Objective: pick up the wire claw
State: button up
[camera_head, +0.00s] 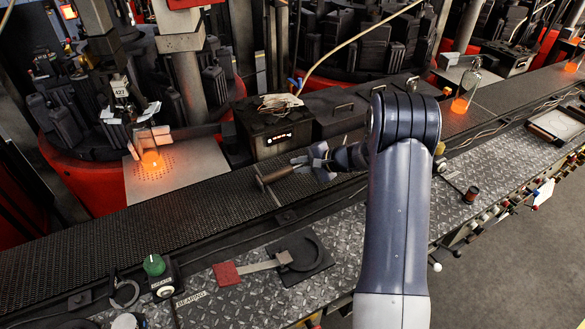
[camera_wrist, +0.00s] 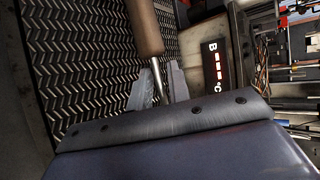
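A tool with a brown handle (camera_head: 284,172) and a thin dark crosspiece at its left end lies over the black mesh conveyor in the head view. I take it for the wire claw, but its claw end is not clearly seen. My gripper (camera_head: 323,163) is at the tool's right end. In the wrist view the brown handle (camera_wrist: 145,25) narrows to a thin metal rod, which runs between the two fingers of my gripper (camera_wrist: 161,84). The fingers are close beside the rod; whether they press on it is unclear. I cannot tell whether the tool rests on the mesh.
A dark box with a lit display (camera_head: 275,130) stands close behind my gripper. A glowing orange piece (camera_head: 151,158) sits on a plate at left. The conveyor's left stretch is clear.

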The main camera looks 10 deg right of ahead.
jog(key=shift+c, duration=0.6)
grip_shut()
jog(key=shift+r, duration=0.15)
